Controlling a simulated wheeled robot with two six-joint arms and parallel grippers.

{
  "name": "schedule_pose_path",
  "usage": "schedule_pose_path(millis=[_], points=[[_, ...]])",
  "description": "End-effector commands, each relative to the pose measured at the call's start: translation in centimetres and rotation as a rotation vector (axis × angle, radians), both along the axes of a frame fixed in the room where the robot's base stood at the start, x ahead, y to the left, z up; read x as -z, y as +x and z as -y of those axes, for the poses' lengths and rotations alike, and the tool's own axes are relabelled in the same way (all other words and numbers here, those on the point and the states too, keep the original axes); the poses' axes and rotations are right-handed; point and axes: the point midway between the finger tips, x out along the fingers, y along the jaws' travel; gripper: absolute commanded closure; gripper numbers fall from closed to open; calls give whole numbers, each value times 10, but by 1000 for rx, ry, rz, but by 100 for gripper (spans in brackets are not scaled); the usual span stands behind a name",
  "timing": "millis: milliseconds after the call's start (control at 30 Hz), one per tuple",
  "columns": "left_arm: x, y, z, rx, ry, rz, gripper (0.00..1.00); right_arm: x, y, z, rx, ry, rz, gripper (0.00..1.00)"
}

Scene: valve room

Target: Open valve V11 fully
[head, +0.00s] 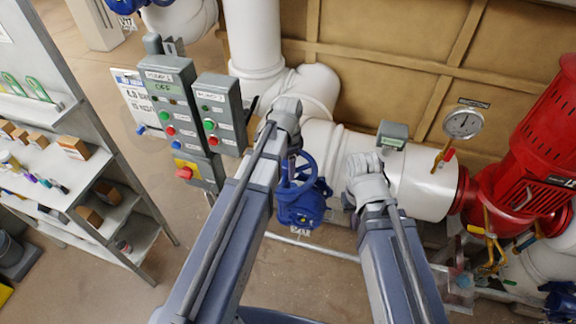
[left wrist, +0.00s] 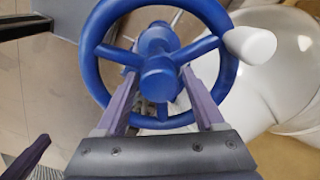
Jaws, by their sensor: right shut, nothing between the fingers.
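A blue valve (head: 300,202) with a blue handwheel stands by the white pipe in the middle of the head view. Its tag (head: 299,231) is too small to read, so I cannot confirm that it is V11. In the left wrist view, the handwheel (left wrist: 228,75) faces me, with a hub, spokes and a white knob (left wrist: 250,43) at its upper right rim. My left gripper (left wrist: 160,85) is open, its fingers apart on either side of the lower spoke, near the hub. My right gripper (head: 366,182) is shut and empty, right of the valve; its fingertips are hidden.
Grey control boxes (head: 170,90) with buttons stand left of my left arm. A shelf (head: 85,165) is at the far left. A gauge (head: 463,123) and a red pump (head: 530,150) are at the right. White pipes (head: 420,183) run behind the valve.

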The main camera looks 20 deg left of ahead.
Motion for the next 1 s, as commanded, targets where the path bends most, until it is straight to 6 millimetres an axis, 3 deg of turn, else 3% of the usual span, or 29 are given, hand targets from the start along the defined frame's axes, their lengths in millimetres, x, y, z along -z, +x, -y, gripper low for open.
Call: schedule_pose_path(millis=[67, 400, 633, 1000], points=[[0, -3, -2, -2, 5, -5, 61, 0, 0, 0, 0, 0, 0, 100], [0, -4, -4, -3, 9, -9, 100, 0, 0, 0, 0, 0, 0, 100], [0, -4, -4, -56, 9, -8, 100, 0, 0, 0, 0, 0, 0, 100], [0, -5, -4, -550, 10, -6, 100, 0, 0, 0, 0, 0, 0, 100]])
